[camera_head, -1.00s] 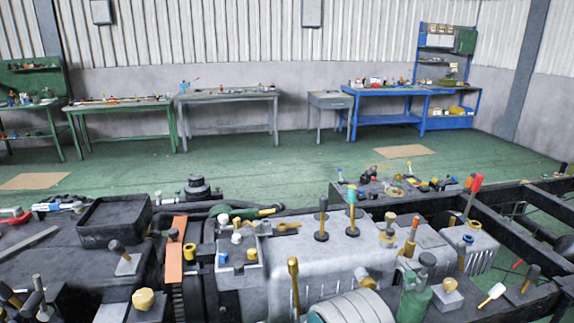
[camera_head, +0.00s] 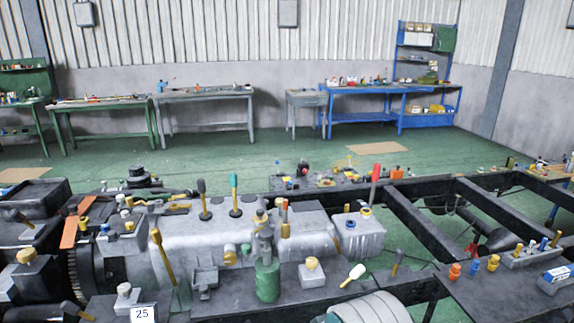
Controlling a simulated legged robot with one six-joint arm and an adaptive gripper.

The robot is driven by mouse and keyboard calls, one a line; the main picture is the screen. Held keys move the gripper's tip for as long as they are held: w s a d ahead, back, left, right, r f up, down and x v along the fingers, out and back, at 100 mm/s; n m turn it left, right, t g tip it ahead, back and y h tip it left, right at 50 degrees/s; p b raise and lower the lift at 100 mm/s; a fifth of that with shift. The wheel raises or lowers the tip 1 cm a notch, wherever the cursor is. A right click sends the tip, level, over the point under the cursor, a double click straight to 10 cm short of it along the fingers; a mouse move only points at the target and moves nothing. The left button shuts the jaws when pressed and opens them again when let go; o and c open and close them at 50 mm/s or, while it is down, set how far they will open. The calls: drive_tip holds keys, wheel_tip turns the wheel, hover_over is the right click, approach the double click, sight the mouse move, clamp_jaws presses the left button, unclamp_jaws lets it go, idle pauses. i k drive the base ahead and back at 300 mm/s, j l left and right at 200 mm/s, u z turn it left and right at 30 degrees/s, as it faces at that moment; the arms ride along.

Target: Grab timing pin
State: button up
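I cannot tell which item is the timing pin. A yellow-brown rod (camera_head: 163,257) leans in front of the block. A white-handled tool (camera_head: 352,276) lies tilted on the front ledge. My gripper is not in view. A ribbed grey cylinder at the bottom edge seems to be part of my own body.
The black chassis frame (camera_head: 410,222) runs across the right side with open gaps. Workbenches (camera_head: 205,95) line the far wall.

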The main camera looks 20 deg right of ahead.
sight(555, 239)
drive_tip(key=k+l, duration=0.1)
drive_tip(key=l, duration=0.3)
drive_tip(key=k+l, duration=0.15)
drive_tip(key=l, duration=0.25)
drive_tip(key=k+l, duration=0.1)
drive_tip(key=l, duration=0.35)
drive_tip(key=k+l, duration=0.1)
drive_tip(key=l, duration=0.3)
drive_tip(key=k+l+z, duration=0.1)
drive_tip(key=l, duration=0.3)
drive_tip(key=i+l, duration=0.1)
drive_tip(key=l, duration=0.35)
drive_tip(key=i+l, duration=0.1)
drive_tip(key=l, duration=0.8)
drive_tip(key=i+l, duration=0.15)
drive_tip(key=l, duration=0.3)
drive_tip(key=i+l, duration=0.1)
drive_tip(key=l, duration=0.35)
drive_tip(key=z, duration=0.05)
